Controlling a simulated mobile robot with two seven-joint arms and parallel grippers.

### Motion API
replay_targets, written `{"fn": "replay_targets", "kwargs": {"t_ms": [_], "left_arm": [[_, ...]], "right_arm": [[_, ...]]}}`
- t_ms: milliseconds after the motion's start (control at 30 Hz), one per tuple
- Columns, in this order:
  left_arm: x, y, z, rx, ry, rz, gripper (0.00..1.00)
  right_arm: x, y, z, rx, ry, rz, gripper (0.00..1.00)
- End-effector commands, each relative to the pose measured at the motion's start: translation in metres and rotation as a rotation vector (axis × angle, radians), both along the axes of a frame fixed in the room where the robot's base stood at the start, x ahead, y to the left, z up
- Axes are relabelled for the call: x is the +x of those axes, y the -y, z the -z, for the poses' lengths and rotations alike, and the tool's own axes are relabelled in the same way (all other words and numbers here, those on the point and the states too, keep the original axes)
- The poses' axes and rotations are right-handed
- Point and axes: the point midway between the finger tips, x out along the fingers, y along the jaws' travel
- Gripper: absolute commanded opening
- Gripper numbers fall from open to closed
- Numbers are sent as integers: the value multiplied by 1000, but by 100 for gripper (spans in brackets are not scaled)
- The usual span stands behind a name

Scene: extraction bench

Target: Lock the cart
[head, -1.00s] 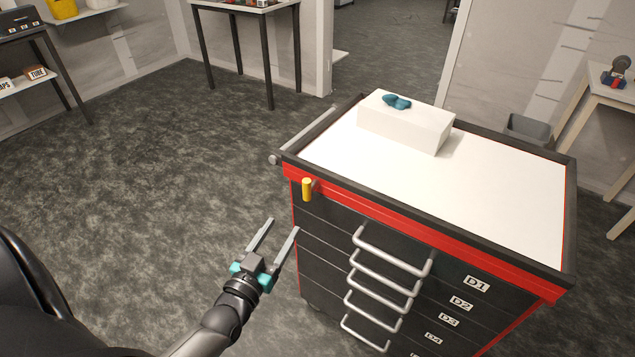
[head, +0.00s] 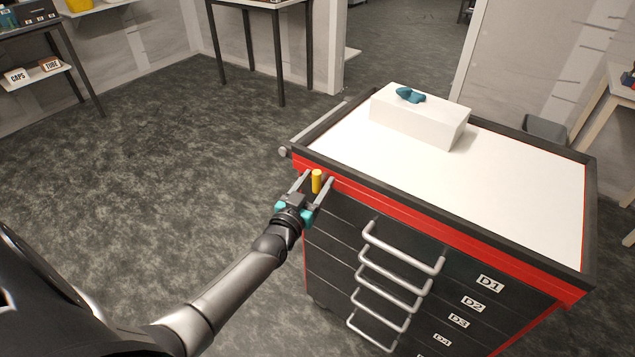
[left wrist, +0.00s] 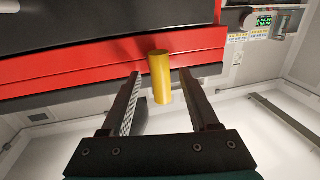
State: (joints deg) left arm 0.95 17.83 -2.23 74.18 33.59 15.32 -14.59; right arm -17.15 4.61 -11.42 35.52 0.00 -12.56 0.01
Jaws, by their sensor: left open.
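The cart is black and red with a white top (head: 500,190) and stands at the right in the head view. A yellow upright lock handle (head: 317,181) sits on its red front band near the left corner; it also shows in the left wrist view (left wrist: 160,77). My left gripper (head: 318,180) is open at the handle, one finger on each side of it. In the left wrist view the fingers (left wrist: 163,85) show gaps to the handle on both sides, so it is not clamped. My right gripper is not in view.
Drawers with silver handles (head: 402,248) and labels run down the cart's front. A white box (head: 418,122) with a blue item (head: 410,95) lies on top. A push bar (head: 318,127) runs along the left side. Open floor lies left.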

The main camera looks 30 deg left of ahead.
Motion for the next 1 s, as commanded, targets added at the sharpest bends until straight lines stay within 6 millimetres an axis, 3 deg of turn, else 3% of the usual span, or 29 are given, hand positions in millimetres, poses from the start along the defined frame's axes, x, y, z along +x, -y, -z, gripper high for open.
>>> {"fn": "replay_targets", "kwargs": {"t_ms": [433,1000], "left_arm": [[8,-1,0,1,-1,1,61],[8,-1,0,0,-1,0,0]], "right_arm": [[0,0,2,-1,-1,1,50],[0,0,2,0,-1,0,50]]}}
